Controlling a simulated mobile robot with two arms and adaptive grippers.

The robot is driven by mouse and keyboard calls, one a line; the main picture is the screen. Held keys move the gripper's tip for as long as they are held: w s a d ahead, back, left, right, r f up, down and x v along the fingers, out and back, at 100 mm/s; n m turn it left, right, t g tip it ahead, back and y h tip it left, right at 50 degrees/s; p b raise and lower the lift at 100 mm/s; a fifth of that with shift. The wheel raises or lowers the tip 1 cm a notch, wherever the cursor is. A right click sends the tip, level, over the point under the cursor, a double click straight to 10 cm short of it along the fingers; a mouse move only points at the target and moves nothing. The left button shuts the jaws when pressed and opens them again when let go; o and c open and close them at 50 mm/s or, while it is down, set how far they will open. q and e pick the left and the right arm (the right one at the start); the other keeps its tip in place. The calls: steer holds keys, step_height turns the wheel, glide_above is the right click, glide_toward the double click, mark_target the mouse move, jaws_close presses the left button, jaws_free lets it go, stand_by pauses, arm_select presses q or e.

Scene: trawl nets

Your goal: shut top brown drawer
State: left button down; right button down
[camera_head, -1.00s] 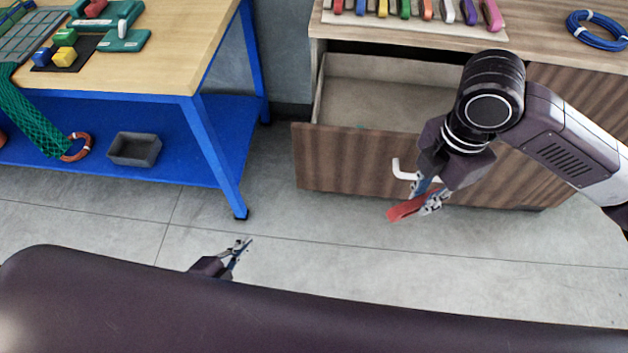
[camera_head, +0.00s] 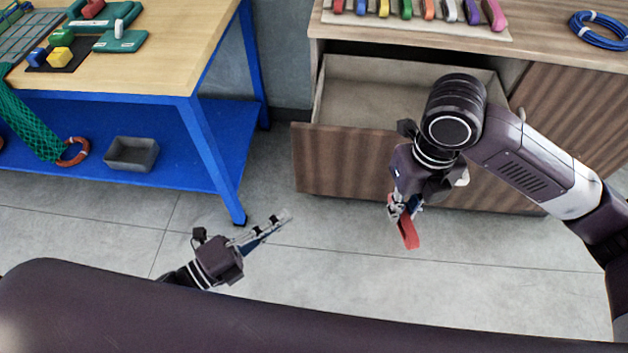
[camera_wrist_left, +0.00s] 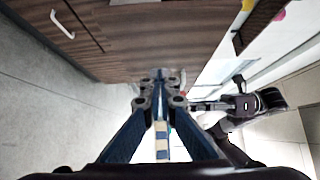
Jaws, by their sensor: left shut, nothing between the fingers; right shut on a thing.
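The top brown drawer (camera_head: 345,160) of the wooden cabinet stands pulled open, its pale inside (camera_head: 365,103) showing. My right gripper (camera_head: 403,210) is shut on a red item (camera_head: 408,234), held in front of the drawer's right part. The arm covers part of the drawer front, and only a bit of its white handle (camera_head: 462,178) shows. My left gripper (camera_head: 270,228) is shut and empty, in front of and below the drawer's left end, apart from it. In the left wrist view its fingers (camera_wrist_left: 160,100) are together, with brown wood panels (camera_wrist_left: 150,40) beyond.
A row of coloured-handled tools (camera_head: 407,8) lies on the cabinet top, with a blue rope coil (camera_head: 600,30) at the right. A blue-framed workbench (camera_head: 210,155) stands at left, holding a grey bin (camera_head: 131,153) on its shelf. The floor between is clear.

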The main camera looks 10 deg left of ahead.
steer(key=shift+r+p, duration=0.35)
steer(key=shift+r, duration=0.05)
arm_select(q)
steer(key=x, duration=0.3)
steer(key=w+a+x, duration=0.1)
steer(key=x, duration=0.6)
steer(key=shift+w, duration=0.55)
arm_select(e)
steer(key=shift+r, duration=0.1)
arm_select(q)
steer(key=shift+w, duration=0.5)
